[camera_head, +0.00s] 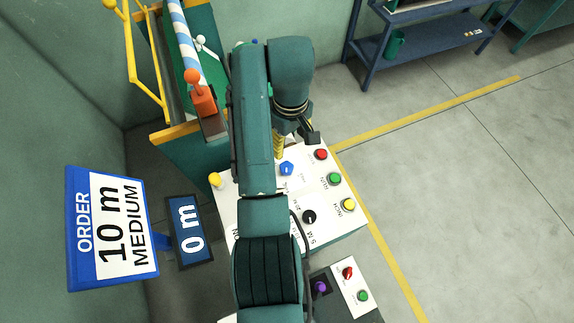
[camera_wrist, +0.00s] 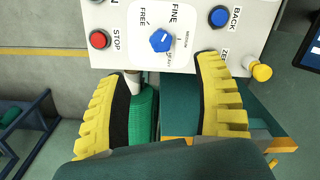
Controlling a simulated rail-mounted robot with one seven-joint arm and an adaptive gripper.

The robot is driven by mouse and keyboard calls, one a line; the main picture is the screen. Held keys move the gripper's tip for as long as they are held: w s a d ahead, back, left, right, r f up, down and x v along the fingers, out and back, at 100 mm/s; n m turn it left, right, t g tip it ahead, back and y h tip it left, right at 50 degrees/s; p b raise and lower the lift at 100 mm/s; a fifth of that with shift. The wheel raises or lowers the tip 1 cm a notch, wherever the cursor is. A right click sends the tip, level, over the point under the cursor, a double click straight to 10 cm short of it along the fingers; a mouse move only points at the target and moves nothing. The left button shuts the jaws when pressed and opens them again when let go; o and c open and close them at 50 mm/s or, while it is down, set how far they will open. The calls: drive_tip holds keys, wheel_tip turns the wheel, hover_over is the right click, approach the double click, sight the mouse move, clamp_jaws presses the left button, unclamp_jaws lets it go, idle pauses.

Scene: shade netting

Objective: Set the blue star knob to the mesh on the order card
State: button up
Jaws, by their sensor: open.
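The blue star knob (camera_head: 286,168) sits on the white control panel (camera_head: 320,236). In the wrist view the knob (camera_wrist: 160,41) lies just beyond my fingertips, roughly between them, with small mesh labels beside it; FINE, MEDIUM and HEAVY seem readable. Which label it points at is not clear. The order card (camera_head: 112,228) reads 10 m MEDIUM. My gripper (camera_head: 287,143) is open and empty above the panel's far edge. Its two yellow ribbed fingers (camera_wrist: 165,68) are wide apart, and I see no contact with the knob.
Red (camera_head: 321,154), green (camera_head: 334,178) and yellow (camera_head: 348,204) buttons and a black knob (camera_head: 309,216) are near the star knob. A blue button (camera_wrist: 219,16) also shows. The display (camera_head: 189,232) reads 0 m. A green netting roll (camera_wrist: 144,113) lies below the panel edge.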

sight(287, 168)
drive_tip(key=f, duration=1.1)
drive_tip(key=f+b, duration=0.1)
drive_tip(key=f, duration=0.4)
drive_tip(key=shift+w+a+f, duration=0.15)
drive_tip(key=shift+w+a, duration=0.1)
drive_tip(key=shift+a, duration=0.05)
drive_tip(key=c, duration=1.2)
